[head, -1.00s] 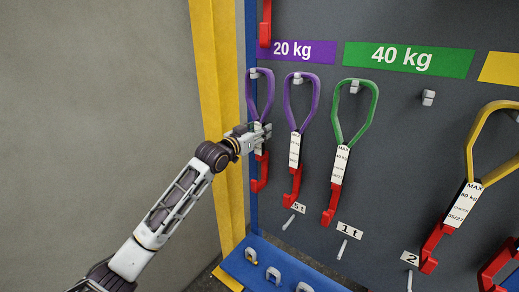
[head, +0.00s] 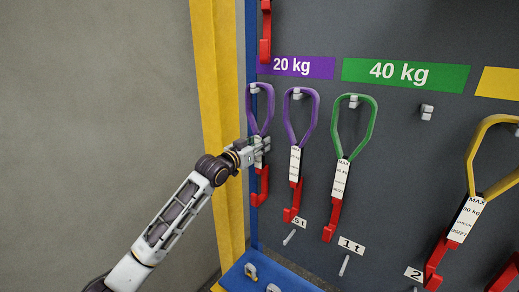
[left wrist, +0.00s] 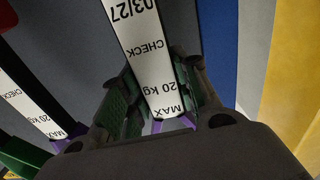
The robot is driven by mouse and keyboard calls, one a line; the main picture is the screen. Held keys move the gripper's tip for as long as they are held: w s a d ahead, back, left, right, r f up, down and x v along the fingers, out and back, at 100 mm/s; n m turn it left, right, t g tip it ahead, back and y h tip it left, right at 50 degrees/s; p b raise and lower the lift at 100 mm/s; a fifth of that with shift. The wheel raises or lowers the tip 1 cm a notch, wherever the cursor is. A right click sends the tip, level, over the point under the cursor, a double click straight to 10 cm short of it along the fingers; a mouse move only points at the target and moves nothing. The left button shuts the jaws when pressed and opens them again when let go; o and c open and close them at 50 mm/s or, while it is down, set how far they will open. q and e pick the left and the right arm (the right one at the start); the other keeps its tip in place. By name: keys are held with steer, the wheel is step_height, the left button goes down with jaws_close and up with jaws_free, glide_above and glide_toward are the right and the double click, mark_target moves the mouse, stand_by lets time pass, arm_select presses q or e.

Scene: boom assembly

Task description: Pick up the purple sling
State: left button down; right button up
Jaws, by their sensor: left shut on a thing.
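Two purple slings hang from pegs on the dark board under the purple 20 kg sign. The left purple sling (head: 269,106) has a white label and a red hook below, and its loop is still at its peg. My left gripper (head: 262,148) is shut on this sling at its label, hiding part of it. In the left wrist view the sling's label (left wrist: 148,55) lies between the two green-padded fingers (left wrist: 166,108). The second purple sling (head: 288,112) hangs just to the right, apart from my gripper. My right gripper is not in view.
A green sling (head: 374,122) hangs under the 40 kg sign, and a yellow sling (head: 472,150) hangs farther right. A yellow post (head: 217,80) and blue edge stand left of the board. A blue ledge (head: 270,272) with grey pegs is below. Open space lies left.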

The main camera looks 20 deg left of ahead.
arm_select(q)
steer(key=shift+r, duration=1.95)
steer(key=shift+b+v, duration=0.4)
steer(key=shift+v, duration=0.85)
steer(key=b, duration=0.3)
glide_toward(259, 134)
steer(key=v, duration=0.7)
steer(key=shift+s, duration=0.3)
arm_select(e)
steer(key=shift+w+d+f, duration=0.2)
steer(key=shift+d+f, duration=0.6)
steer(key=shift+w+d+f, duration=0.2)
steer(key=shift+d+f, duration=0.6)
arm_select(q)
steer(key=shift+a, duration=0.1)
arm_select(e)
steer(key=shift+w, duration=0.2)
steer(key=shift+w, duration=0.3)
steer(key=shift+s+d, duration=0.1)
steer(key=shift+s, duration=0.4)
arm_select(q)
steer(key=shift+w+f+p, duration=0.1)
steer(key=shift+f+p, duration=0.1)
steer(key=shift+p, duration=0.2)
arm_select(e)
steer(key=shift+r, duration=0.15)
